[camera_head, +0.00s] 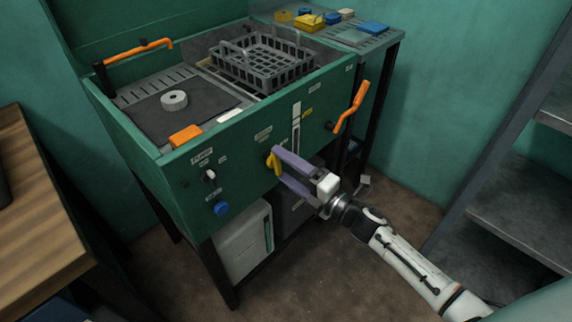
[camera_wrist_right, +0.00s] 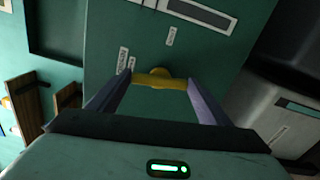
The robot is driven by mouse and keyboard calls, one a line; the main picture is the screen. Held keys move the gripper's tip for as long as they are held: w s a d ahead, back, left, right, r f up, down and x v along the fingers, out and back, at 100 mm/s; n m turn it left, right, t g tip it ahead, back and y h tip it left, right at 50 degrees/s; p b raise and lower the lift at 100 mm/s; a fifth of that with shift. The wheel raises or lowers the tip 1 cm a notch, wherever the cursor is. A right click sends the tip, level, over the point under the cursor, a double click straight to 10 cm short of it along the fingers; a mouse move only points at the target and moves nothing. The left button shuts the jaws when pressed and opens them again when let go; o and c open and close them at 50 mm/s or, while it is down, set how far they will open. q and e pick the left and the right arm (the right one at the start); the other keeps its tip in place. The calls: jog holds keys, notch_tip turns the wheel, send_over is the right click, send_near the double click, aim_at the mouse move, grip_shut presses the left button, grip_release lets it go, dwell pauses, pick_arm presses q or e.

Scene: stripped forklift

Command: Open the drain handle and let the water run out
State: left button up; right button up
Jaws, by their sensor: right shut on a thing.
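The yellow handle (camera_head: 273,163) sits on the front panel of the green wash tank (camera_head: 240,165), taken here as the drain handle. My right gripper (camera_head: 279,166) reaches it from the right, with its purple fingers around it. In the right wrist view the yellow handle (camera_wrist_right: 162,80) lies between the two fingertips (camera_wrist_right: 162,83), its bar spanning across the gap, and the gripper is shut on it. My left gripper is in neither view. No running water shows.
An orange lever (camera_head: 350,106) sticks out of the panel to the right. A blue knob (camera_head: 222,208) is low on the left. A grey basket (camera_head: 262,62) stands in the tank top. A wooden table (camera_head: 35,200) is at left, shelves (camera_head: 520,195) at right.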

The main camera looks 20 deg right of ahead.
jog(key=shift+m, duration=0.8)
jog(key=shift+f, duration=0.1)
jog(key=o, duration=1.1)
jog(key=shift+c, duration=0.2)
jog(key=shift+s, duration=0.1)
jog(key=v, duration=1)
jog(key=shift+s+p, duration=0.1)
jog(key=shift+p, duration=0.2)
jog(key=s+a+f+m+g+h, duration=0.2)
jog(key=s+a+f+m+g, duration=0.1)
jog(key=s+f+m, duration=0.4)
jog(key=s+a+f+m+g+h, duration=0.3)
jog(key=s+f+m, duration=0.4)
jog(key=s+m, duration=0.5)
jog(key=shift+s+a+f+m+g+h+p, duration=0.3)
jog(key=shift+a+m+g, duration=0.35)
jog(key=shift+m, duration=0.45)
